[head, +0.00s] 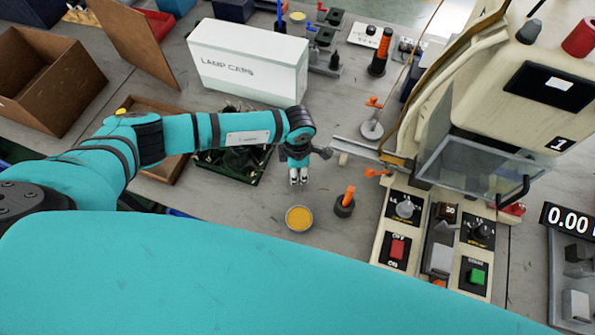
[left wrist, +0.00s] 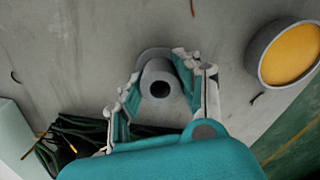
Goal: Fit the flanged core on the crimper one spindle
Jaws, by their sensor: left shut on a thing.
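My left gripper (head: 299,178) points down over the bench, left of the crimper. In the left wrist view its fingers are closed around a grey flanged core (left wrist: 158,78), a round tube with a dark bore and a wider rim. In the head view the core is too small to make out between the fingers. Crimper one (head: 490,75) is the cream machine marked 1 at the right, with a clear guard (head: 470,165) at its front. I cannot clearly pick out its spindle. My right gripper is not in view.
A round dish with yellow content (head: 299,218) and an orange-handled tool in a dark base (head: 344,203) stand near the gripper. A metal rail (head: 355,149) juts left from the crimper. A white lamp caps box (head: 248,62) and a dark green tray (head: 236,163) lie behind and left.

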